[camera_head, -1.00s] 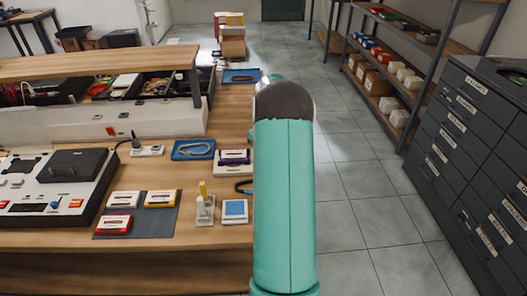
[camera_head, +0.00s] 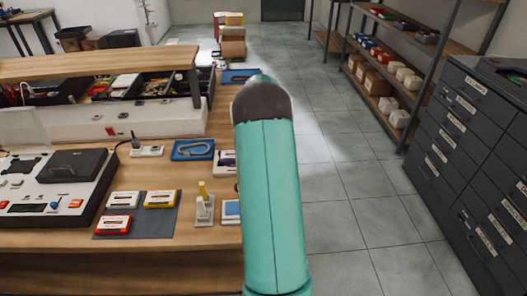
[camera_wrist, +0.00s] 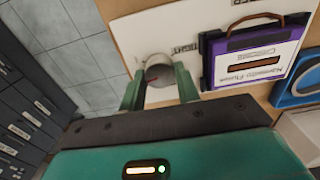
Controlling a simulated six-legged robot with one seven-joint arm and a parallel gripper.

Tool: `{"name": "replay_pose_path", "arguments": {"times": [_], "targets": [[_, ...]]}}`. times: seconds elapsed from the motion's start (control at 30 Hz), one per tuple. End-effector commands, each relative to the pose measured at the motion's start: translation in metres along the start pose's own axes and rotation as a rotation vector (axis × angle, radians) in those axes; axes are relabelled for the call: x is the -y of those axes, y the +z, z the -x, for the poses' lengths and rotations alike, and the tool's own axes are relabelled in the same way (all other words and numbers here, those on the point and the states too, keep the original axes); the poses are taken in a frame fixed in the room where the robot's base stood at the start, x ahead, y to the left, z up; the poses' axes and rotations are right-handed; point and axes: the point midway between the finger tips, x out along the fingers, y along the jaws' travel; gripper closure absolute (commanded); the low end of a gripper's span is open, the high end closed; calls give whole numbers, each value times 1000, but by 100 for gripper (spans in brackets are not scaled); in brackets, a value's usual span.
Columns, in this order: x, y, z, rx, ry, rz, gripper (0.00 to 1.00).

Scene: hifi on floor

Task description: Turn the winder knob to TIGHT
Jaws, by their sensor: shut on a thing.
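The winder knob (camera_wrist: 158,67) is a round, pale grey knob with a red mark on its face, standing on a white plate (camera_wrist: 135,30) in the wrist view. My gripper (camera_wrist: 159,77) is around it, with one green finger on each side, shut on the knob. The red mark points to the left in the picture. A purple cassette (camera_wrist: 250,52) with a white label sits on the same plate, right of the knob. In the head view my arm hides the knob.
A blue tray (camera_wrist: 300,80) lies right of the plate; it also shows in the head view (camera_head: 193,150). A tape deck (camera_head: 60,180) and several cassettes on a dark mat (camera_head: 140,227) are on the bench. Drawers (camera_head: 470,150) stand across the aisle.

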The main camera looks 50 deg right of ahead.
Motion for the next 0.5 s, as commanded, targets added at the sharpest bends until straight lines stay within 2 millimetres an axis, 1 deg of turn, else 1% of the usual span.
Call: {"name": "replay_pose_path", "arguments": {"times": [0.47, 0.5], "targets": [[0, 0, 1, -2, -1, -13, 91], [0, 0, 1, -2, -1, -12, 60]]}}
